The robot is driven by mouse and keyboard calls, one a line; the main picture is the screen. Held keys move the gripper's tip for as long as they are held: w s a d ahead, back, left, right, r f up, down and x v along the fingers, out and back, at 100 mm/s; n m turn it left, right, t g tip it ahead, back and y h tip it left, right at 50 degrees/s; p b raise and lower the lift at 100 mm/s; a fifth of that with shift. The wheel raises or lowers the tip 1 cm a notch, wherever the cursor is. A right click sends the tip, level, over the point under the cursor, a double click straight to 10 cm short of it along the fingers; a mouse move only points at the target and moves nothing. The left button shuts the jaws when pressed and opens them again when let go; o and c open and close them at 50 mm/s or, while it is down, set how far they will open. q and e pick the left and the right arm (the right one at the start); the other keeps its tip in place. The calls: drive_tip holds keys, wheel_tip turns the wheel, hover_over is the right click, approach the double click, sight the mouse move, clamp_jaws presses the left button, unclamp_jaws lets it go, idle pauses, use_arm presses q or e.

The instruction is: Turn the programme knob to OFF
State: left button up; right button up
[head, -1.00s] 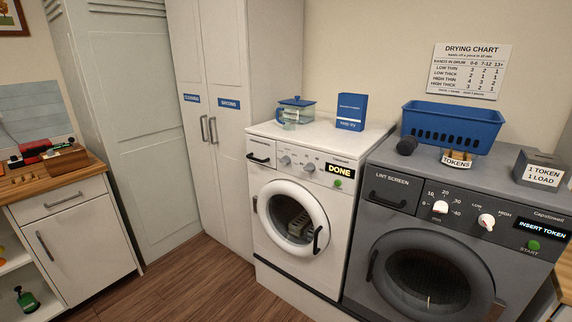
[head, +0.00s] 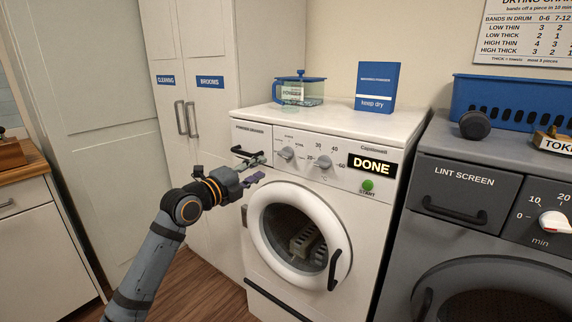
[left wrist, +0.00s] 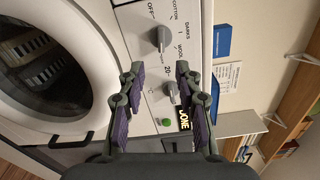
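The programme knob (head: 286,153) is the left of two grey knobs on the white washing machine's panel (head: 300,139). In the left wrist view the programme knob (left wrist: 162,38) has OFF, COTTON, DARKS and WOOL around it. I cannot tell surely which label it points at. My left gripper (head: 260,168) is open and empty, to the left of the knob in the head view and apart from it. In the left wrist view the open fingers (left wrist: 159,68) show purple pads, with the temperature knob (left wrist: 172,92) seen between them. My right gripper is not in view.
The washer's display (head: 374,165) reads DONE, above a green start button (head: 368,185). The round door (head: 300,235) is below. A drawer handle (head: 247,152) is close to my left gripper. A glass box (head: 300,90) and blue packet (head: 376,87) stand on top. A grey dryer (head: 465,195) is at right.

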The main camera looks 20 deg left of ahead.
sight(283, 156)
use_arm(q)
drive_tip(key=p+x, duration=0.1)
drive_tip(key=x, duration=0.8)
drive_tip(key=shift+w+d+r, duration=0.1)
drive_tip(key=shift+w, duration=0.05)
drive_tip(key=shift+w+d, duration=0.15)
drive_tip(key=shift+w, duration=0.2)
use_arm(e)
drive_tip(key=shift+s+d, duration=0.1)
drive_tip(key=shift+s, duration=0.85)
use_arm(q)
clamp_jaws()
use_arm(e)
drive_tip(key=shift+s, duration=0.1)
